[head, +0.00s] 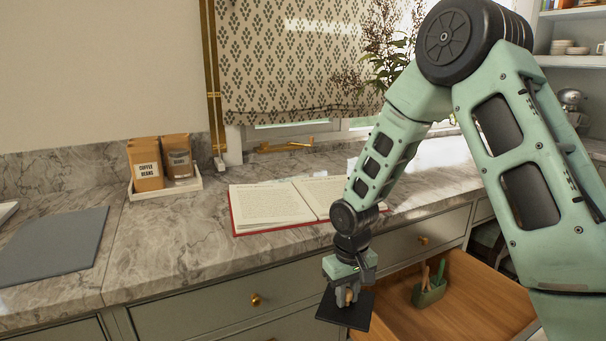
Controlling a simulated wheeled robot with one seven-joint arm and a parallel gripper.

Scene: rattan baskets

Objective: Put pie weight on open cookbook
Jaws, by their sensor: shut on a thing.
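The open cookbook (268,204) lies flat on the marble counter, with white pages and a red cover edge. My arm covers part of its right page. My gripper (349,294) points down in front of the counter, below and to the right of the cookbook. It is shut on the pie weight (343,313), a black square plate with a small brass-coloured knob between the fingers. The pie weight is held apart from the book, in front of the drawer fronts and beside the open drawer.
An open wooden drawer (455,315) at the lower right holds a green caddy (429,295) with utensils. A white tray (165,187) with coffee bean bags stands left of the book. A grey mat (52,245) lies far left.

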